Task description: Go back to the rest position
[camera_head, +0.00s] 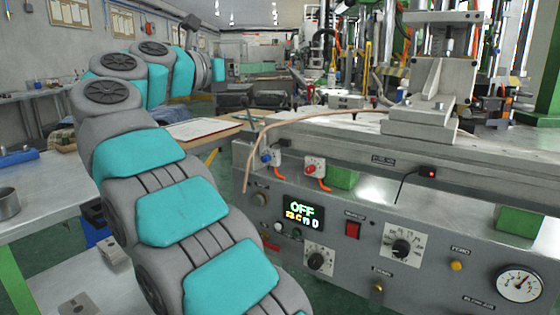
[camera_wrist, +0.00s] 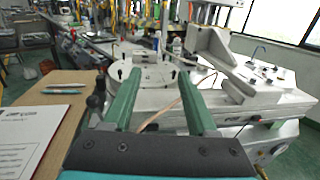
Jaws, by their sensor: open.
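My gripper (camera_wrist: 157,80) is open and empty in the wrist view, its two green fingers spread apart. Behind and between them show a round white plate and the grey-white top of the wax machine (camera_wrist: 237,97). I cannot tell how far the fingers are from it. In the head view my grey and teal arm rises on the left and reaches away toward the back. No object is held.
A clipboard with paper (camera_head: 200,128) lies on a wooden surface beside the machine; it also shows in the wrist view (camera_wrist: 28,133). A workbench (camera_head: 45,195) stands at the left with a metal cup (camera_head: 8,205). A thin tan hose (camera_head: 290,117) arches over the machine's front edge.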

